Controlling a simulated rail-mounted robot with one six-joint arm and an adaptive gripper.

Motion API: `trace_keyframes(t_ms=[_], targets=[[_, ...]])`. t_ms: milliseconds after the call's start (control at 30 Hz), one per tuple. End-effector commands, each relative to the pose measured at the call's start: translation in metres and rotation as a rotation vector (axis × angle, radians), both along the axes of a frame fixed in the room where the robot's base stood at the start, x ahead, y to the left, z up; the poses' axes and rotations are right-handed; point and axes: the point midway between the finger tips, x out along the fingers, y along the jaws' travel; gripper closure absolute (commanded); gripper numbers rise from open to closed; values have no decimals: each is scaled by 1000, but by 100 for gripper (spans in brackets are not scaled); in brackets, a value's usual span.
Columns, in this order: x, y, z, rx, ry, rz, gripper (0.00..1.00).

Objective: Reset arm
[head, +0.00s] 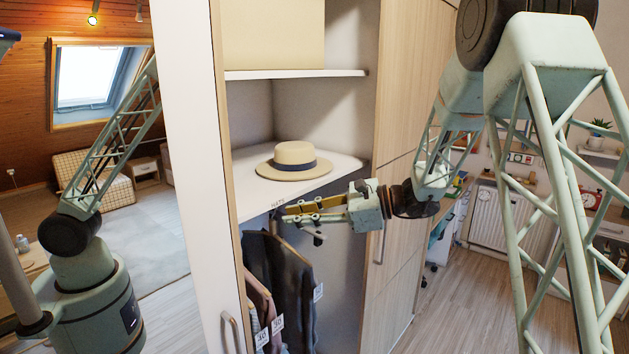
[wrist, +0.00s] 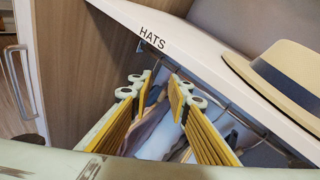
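My gripper (head: 292,212) is in front of the wardrobe opening, just below the front edge of the hat shelf (head: 338,170). In the wrist view its two yellow-padded fingers (wrist: 163,92) are apart, with nothing held between them. A straw hat with a dark blue band (head: 294,160) rests on the shelf, above and behind the gripper. The hat also shows at the right of the wrist view (wrist: 285,72), beyond the shelf edge lettered "HATS" (wrist: 152,37).
Clothes (head: 280,280) hang from a rail below the shelf, close under my gripper. An upper shelf (head: 300,74) holds a beige box (head: 272,35). A tall wooden door (head: 405,90) with a handle stands right of the opening. Open floor (head: 455,310) lies at the right.

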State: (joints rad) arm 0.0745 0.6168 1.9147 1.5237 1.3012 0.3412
Motion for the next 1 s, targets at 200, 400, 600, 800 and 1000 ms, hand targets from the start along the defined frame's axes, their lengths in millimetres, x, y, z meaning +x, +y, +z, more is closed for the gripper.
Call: trace_keyframes(t_ms=[200, 400, 600, 800, 1000], targets=[[-38, 1, 14, -69, -45, 62, 83], [-72, 0, 24, -131, -87, 119, 83], [-109, -3, 33, -200, -133, 178, 83], [-147, -9, 41, -275, -187, 241, 83], [-185, -17, 47, -350, -240, 303, 83]])
